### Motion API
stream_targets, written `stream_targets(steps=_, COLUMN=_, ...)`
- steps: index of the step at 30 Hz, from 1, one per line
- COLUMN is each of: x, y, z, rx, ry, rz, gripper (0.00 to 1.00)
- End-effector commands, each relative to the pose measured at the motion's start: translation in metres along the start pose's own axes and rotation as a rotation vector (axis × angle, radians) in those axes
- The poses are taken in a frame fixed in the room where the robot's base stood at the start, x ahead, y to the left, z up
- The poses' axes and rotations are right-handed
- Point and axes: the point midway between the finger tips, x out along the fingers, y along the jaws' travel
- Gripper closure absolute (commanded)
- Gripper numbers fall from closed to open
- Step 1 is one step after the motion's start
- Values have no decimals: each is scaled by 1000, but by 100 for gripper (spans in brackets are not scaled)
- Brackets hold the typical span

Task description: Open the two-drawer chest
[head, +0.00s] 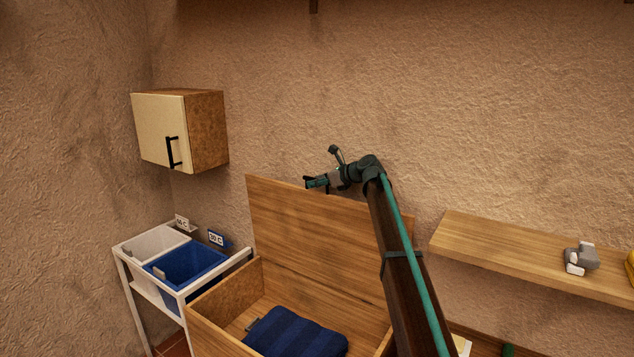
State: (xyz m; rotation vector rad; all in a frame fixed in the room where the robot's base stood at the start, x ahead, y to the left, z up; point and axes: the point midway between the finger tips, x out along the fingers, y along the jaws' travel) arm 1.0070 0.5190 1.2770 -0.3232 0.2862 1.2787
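No chest with two drawers can be made out in the head view. A wooden box (222,318) stands at the bottom middle, with a tall wooden panel (290,215) upright at its back that looks like a raised lid. A dark blue folded cloth (297,335) lies inside it. My gripper (312,183) is above the top edge of the panel, pointing left, with no object visible in it. It is too small to tell whether its fingers are open or shut. My arm hides the right part of the box.
A wall cabinet (160,130) with a black handle hangs at the upper left, its door shut. Below it, a white frame (122,262) holds a white bin (150,243) and a blue bin (190,264). A wooden shelf (500,250) at right carries a grey-and-white object (580,259).

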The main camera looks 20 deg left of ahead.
Motion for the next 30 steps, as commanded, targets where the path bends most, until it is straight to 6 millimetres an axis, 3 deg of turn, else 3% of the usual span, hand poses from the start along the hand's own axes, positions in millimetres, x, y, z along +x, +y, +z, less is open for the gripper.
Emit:
stream_targets(steps=7, x=-3, y=1, z=1, rx=0, ry=-2, rz=2, gripper=59)
stream_targets(steps=11, x=-15, y=2, z=1, rx=1, ry=-3, rz=0, gripper=59)
stream_targets(steps=24, x=-95, y=2, z=1, rx=-1, ry=-2, rz=-2, gripper=59)
stream_targets(steps=30, x=-116, y=2, z=1, rx=-1, ry=-2, rz=-1, gripper=59)
